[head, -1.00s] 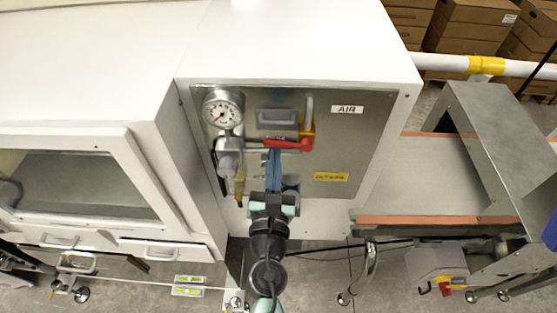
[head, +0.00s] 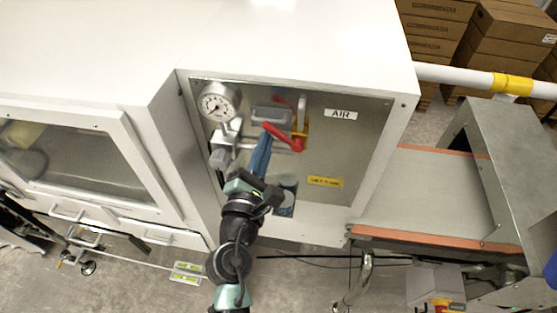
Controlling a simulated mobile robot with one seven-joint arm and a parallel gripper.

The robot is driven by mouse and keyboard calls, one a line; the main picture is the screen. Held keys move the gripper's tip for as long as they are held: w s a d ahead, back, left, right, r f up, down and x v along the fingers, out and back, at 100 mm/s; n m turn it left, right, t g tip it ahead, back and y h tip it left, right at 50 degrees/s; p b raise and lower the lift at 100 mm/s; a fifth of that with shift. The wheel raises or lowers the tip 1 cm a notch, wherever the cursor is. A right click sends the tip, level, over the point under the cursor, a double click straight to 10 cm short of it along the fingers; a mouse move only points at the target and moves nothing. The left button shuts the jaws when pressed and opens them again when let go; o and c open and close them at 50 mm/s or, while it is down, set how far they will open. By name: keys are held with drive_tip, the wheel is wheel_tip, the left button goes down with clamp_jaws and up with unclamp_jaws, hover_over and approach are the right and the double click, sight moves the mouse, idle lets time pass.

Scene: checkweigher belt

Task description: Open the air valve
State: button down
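The air valve's red lever (head: 283,137) is on the recessed metal panel of the white cabinet, left of and below the AIR label (head: 341,114). It slants, its left end higher than its right end at the brass-yellow valve body (head: 301,132). My gripper (head: 265,137) reaches up to the lever from below. Its blue fingers are at the lever's left end and seem to touch it. The fingers overlap in this view, so I cannot tell whether they are closed around the lever or only against it.
A pressure gauge (head: 219,102) and grey regulator (head: 221,155) are close on the left. The cabinet's raised rim surrounds the panel. A conveyor belt (head: 420,195) stands at the right.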

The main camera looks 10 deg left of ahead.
sight(284, 136)
drive_tip(key=shift+d+r+m+p, duration=0.15)
drive_tip(key=shift+d+r+m, duration=0.5)
drive_tip(key=shift+m, duration=0.95)
drive_tip(key=shift+d+r+m+p, duration=0.1)
drive_tip(key=shift+d+r+m, duration=0.55)
drive_tip(key=shift+m, duration=0.95)
drive_tip(key=shift+d+r+m+p, duration=0.15)
drive_tip(key=shift+d+r+m, duration=0.45)
drive_tip(key=shift+m, duration=1)
drive_tip(key=shift+d, duration=0.1)
drive_tip(key=shift+f, duration=0.1)
